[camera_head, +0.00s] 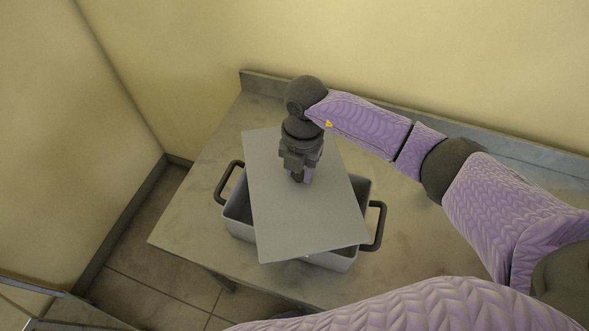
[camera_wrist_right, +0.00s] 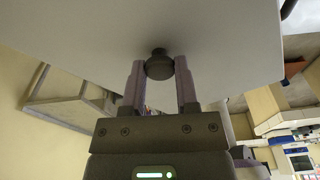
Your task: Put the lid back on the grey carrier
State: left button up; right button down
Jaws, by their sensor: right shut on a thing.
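The lid (camera_head: 295,225) is a flat grey plate over the grey carrier (camera_head: 240,219). It is turned relative to the carrier, so the carrier's left and right ends show beside it. Whether it touches the rim I cannot tell. The carrier stands on the table with a dark handle at each end. My right gripper (camera_head: 299,178) comes down over the lid and is shut on its knob, which the head view hides. In the right wrist view the dark knob (camera_wrist_right: 159,66) sits between the fingers (camera_wrist_right: 159,84), under the pale lid (camera_wrist_right: 220,35). My left gripper is not in view.
The grey table (camera_head: 190,215) has free room left of the carrier. A raised edge (camera_head: 380,112) runs along its back, against the yellow wall. Blurred lab equipment (camera_wrist_right: 295,155) shows at the right of the wrist view.

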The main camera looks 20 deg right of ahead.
aim_at(300, 187)
jog(key=shift+f, duration=0.1)
jog(key=shift+d+f+b, duration=0.1)
jog(key=shift+f+b, duration=0.2)
jog(key=shift+b, duration=0.1)
notch_tip(300, 187, down, 5)
jog(key=b, duration=0.4)
jog(key=shift+f+b, duration=0.35)
jog(key=shift+b, duration=0.1)
jog(key=shift+r, duration=0.1)
jog(key=shift+p, duration=0.35)
